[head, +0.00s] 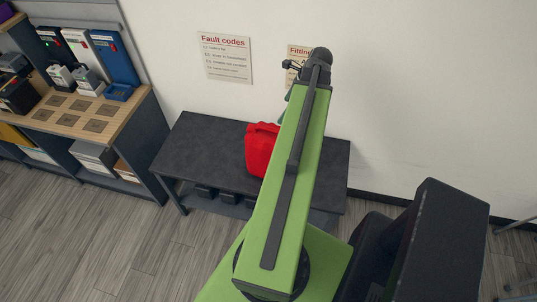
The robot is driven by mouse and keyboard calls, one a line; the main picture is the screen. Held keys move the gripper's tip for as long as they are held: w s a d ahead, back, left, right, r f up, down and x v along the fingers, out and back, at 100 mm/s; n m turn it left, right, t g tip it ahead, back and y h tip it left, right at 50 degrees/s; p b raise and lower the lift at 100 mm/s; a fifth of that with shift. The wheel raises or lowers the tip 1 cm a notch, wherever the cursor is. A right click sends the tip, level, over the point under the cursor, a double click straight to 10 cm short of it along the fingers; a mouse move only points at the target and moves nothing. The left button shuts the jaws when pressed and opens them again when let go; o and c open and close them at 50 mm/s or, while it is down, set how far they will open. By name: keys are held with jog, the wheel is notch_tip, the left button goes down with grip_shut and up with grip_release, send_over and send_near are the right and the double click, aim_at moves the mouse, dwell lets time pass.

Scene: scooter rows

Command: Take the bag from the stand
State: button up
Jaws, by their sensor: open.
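A red bag (260,150) with a handle on top stands upright on the dark grey top of the stand (195,145). My green arm crosses in front and hides the bag's right edge. My gripper (287,103) shows only in part behind the arm, above and to the right of the bag. It is apart from the bag, and nothing shows between its jaws. Most of the gripper is hidden by the arm.
Dark items (228,197) sit on the stand's lower shelf. A white wall with a Fault codes sign (225,57) is behind. Wooden floor (115,235) is free at front left.

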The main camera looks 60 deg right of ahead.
jog(key=b, duration=0.8)
send_near(269, 128)
jog(key=x, duration=0.2)
jog(key=s+x, duration=0.1)
jog(key=x, duration=0.2)
jog(key=shift+d+f, duration=0.15)
jog(key=shift+f, duration=0.1)
jog(key=shift+w+f, duration=0.15)
jog(key=shift+w, duration=0.05)
jog(key=b+x, duration=0.5)
jog(key=shift+w, duration=0.25)
jog(key=shift+r, duration=0.2)
jog(key=shift+c, duration=0.4)
jog(key=c, duration=1.6)
jog(key=shift+r+p, duration=0.1)
jog(key=shift+p, duration=0.2)
